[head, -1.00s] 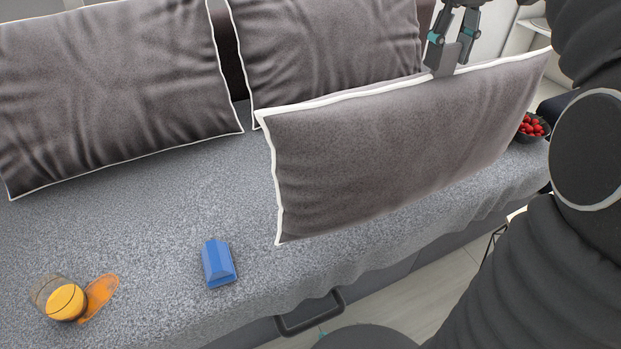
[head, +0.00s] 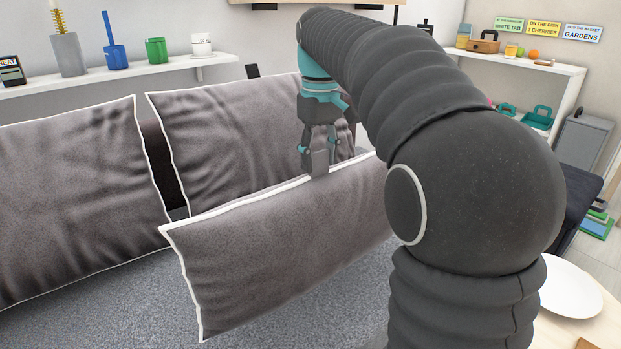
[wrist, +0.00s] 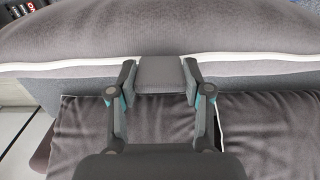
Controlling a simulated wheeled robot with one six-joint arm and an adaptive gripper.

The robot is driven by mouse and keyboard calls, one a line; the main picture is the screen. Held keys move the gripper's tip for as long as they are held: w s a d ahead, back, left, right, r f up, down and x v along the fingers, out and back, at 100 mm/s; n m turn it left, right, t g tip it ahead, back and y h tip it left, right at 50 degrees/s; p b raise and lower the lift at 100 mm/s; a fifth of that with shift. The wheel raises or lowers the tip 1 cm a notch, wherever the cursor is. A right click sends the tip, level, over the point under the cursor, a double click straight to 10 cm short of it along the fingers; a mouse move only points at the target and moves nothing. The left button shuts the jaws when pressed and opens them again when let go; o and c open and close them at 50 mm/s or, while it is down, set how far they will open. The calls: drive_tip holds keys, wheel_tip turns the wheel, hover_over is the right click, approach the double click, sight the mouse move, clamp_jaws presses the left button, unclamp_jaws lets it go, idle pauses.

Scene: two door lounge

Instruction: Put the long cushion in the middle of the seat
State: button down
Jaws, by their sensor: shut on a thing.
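The long cushion (head: 290,235) is grey with white piping. In the head view it hangs upright and slightly slanted in front of two back cushions. My gripper (head: 319,158) is above its top edge, shut on a grey tab there. In the wrist view the gripper (wrist: 162,77) holds the tab between both fingers, with the long cushion (wrist: 160,38) beyond it. The seat (head: 110,300) is speckled grey and shows below the cushion. My arm hides the cushion's right end in the head view, and I cannot tell whether its lower edge touches the seat.
A left back cushion (head: 75,190) and a right back cushion (head: 225,135) lean behind the seat, with a dark gap between. A wall shelf (head: 120,70) with small items is behind. A white plate (head: 568,288) on a table is at lower right.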

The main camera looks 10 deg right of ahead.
drive_tip(key=shift+w+a+f, duration=0.5)
drive_tip(key=shift+w+a, duration=0.05)
drive_tip(key=shift+w, duration=0.15)
drive_tip(key=shift+f+b, duration=0.5)
drive_tip(key=shift+f, duration=1.6)
drive_tip(key=shift+c, duration=2.4)
unclamp_jaws()
wheel_tip(320, 180, up, 12)
drive_tip(key=p, duration=0.3)
drive_tip(key=m+t, duration=0.2)
drive_tip(key=t, duration=0.1)
approach(312, 176)
drive_tip(key=s+f, duration=0.5)
drive_tip(key=s, duration=0.2)
drive_tip(key=s+f+m+t, duration=0.2)
drive_tip(key=s+f, duration=1.1)
drive_tip(key=shift+d+f+m+t, duration=0.3)
drive_tip(key=shift+d, duration=0.05)
